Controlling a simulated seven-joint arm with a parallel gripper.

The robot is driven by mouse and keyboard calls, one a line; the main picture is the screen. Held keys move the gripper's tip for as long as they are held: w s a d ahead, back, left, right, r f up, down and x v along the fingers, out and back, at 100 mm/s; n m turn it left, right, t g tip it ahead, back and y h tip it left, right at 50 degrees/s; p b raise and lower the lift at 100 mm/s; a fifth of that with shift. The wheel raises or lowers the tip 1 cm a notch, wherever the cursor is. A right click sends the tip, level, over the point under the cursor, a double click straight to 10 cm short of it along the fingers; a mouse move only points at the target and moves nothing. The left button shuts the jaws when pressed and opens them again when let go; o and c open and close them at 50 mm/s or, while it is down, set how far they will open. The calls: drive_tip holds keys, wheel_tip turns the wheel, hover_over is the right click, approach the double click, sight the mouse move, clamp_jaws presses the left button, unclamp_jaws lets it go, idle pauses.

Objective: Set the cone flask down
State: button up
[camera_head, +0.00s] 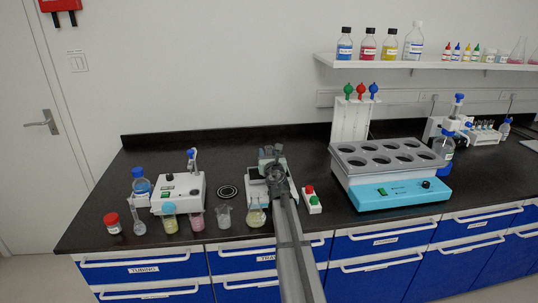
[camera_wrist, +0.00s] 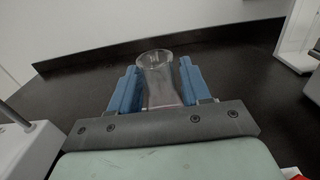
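In the head view my gripper (camera_head: 270,156) is over the bench, above a small white device (camera_head: 256,188). There the held flask cannot be made out clearly.
Several glass vessels line the front edge of the black bench (camera_head: 95,222), including a flask with yellow liquid (camera_head: 255,217) close to my arm. A dark round pad (camera_head: 227,192) lies left of my gripper. A button box (camera_head: 312,200) and a blue-white heating bath (camera_head: 398,192) stand right.

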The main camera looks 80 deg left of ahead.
drive_tip(key=shift+o, duration=1.2)
drive_tip(key=shift+r, duration=0.15)
drive_tip(key=d, duration=1.2)
